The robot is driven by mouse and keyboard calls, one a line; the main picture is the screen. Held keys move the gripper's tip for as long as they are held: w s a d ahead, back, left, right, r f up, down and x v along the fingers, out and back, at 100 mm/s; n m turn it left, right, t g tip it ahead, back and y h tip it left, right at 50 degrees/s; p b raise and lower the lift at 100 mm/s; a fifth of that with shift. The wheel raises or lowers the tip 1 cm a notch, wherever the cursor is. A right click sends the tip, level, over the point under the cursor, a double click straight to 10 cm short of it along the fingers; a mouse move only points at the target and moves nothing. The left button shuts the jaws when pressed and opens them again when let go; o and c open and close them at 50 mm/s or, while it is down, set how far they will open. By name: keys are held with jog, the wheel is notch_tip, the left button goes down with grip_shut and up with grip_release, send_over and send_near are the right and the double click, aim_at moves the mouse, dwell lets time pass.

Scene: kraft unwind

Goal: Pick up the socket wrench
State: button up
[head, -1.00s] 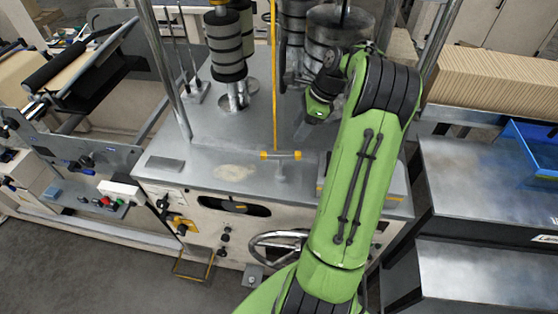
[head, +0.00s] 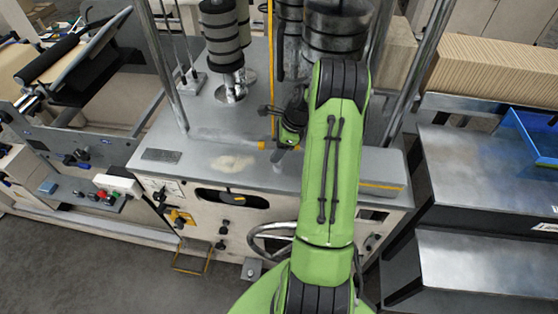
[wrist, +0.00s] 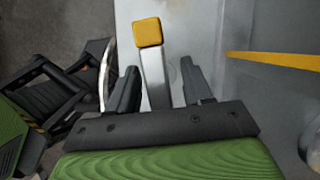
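The socket wrench (head: 263,145) is a T-shaped tool with orange-yellow ends on the grey machine top. In the head view my gripper (head: 286,136) is over its crossbar and hides much of it. In the wrist view the socket wrench (wrist: 153,75) shows as a silver bar with an orange cap. My gripper (wrist: 158,68) is open there, with one dark finger on each side of the bar. The bar looks nearer the left finger. I cannot tell whether either finger touches it.
A yellow upright rod (head: 270,60) and dark ringed rollers (head: 222,42) stand behind. A handwheel (head: 270,236) is on the machine's front. A yellow-edged block (head: 381,188) lies at the top's right front. The top's left front is mostly clear.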

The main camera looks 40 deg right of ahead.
grip_shut()
jog(key=shift+r, duration=0.1)
